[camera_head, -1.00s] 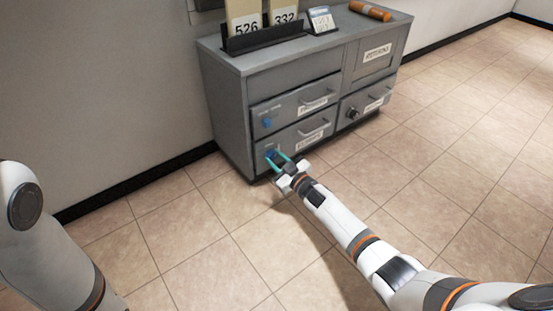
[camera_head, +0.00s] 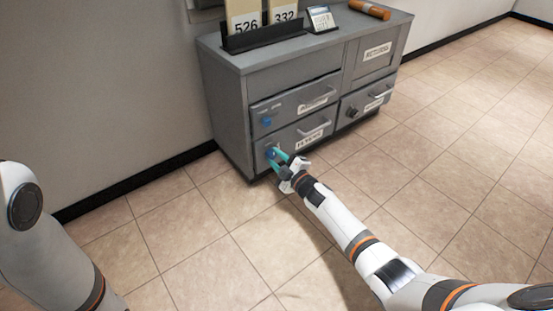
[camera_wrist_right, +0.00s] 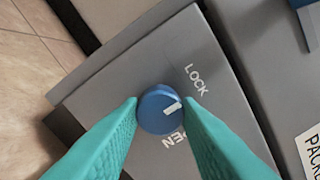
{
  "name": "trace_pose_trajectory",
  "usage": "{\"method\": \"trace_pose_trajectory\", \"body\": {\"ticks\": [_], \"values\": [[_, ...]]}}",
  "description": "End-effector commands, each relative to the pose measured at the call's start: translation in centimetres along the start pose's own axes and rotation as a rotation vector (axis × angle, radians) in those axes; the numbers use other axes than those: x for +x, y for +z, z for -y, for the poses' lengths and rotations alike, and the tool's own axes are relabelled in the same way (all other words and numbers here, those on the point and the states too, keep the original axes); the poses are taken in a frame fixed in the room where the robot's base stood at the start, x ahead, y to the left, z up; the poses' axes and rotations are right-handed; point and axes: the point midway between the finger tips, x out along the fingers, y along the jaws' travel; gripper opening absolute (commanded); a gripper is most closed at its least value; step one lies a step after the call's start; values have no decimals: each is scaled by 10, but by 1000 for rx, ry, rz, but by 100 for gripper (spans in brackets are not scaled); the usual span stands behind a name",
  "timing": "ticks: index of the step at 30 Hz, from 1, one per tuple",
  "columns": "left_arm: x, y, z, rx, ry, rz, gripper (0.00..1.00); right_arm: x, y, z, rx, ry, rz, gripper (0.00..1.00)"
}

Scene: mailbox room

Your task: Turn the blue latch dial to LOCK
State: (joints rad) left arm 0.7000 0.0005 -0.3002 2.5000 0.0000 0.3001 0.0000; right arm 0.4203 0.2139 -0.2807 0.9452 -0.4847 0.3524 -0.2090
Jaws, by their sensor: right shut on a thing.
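The blue latch dial (camera_wrist_right: 152,112) is on the grey front of the lower left drawer (camera_head: 315,145). My right gripper (camera_head: 275,156) has its teal fingers closed on opposite sides of this dial. In the right wrist view the dial's white mark points right, between the word LOCK (camera_wrist_right: 196,80) and the partly hidden word OPEN (camera_wrist_right: 174,139). A fingertip covers part of OPEN. My left gripper is out of view; only part of my left arm shows at the left edge.
Another blue dial (camera_head: 266,122) is on the upper left drawer (camera_head: 291,108), and a dark knob (camera_head: 352,112) is on the right drawer. The grey cabinet (camera_head: 228,110) stands against the wall. Drawer handles stick out. The tiled floor in front is clear.

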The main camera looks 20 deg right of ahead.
Motion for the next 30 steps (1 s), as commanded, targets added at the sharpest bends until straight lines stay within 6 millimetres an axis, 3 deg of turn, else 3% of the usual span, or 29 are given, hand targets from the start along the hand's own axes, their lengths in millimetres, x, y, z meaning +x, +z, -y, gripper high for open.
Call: {"method": "trace_pose_trajectory", "body": {"ticks": [15, 16, 20, 30], "values": [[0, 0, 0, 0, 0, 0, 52, 0, 0, -1, -23, 1, 0, 8], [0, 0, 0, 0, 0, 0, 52, 0, 0, -1, -23, 1, 0, 32], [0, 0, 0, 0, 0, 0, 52, 0, 0, -1, -22, 1, 0, 52], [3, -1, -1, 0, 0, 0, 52, -4, 1, 1, -20, 1, -1, 52]]}}
